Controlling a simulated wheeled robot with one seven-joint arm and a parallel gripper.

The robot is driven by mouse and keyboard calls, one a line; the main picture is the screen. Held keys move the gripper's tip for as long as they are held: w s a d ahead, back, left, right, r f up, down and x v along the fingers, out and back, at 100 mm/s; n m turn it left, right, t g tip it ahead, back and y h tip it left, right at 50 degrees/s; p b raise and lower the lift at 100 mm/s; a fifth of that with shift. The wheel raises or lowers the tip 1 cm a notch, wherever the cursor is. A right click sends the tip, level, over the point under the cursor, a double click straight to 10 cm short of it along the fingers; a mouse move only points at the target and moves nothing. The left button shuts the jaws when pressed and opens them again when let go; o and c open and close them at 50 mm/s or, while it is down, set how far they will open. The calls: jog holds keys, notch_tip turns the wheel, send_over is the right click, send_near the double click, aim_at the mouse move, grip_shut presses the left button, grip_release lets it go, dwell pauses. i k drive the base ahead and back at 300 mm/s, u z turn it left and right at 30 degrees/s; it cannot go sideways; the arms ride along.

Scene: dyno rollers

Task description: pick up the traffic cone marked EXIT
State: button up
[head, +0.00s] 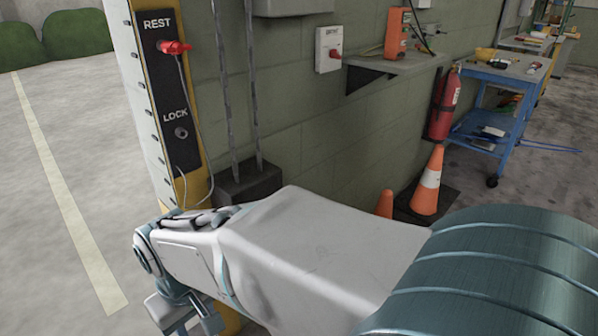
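An orange traffic cone (428,180) with a white band stands upright near the wall, at centre right. A second, lower orange cone (385,204) shows only its top, to the left of the first; my arm hides the rest. I can read no EXIT marking on either cone. My arm crosses the lower part of the view in front of the cones. Its end, with my gripper (185,312), is at the bottom left, well apart from both cones. The fingers are not clear, so I cannot tell if they are open.
A yellow post with a REST and LOCK panel (171,95) stands close behind my arm's end. A red fire extinguisher (443,105) hangs on the wall beyond the cones. A blue cart (500,105) stands at the right. Open floor (50,170) lies left of the post.

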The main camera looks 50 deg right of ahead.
aim_at(422, 204)
jog(key=z, duration=2.55)
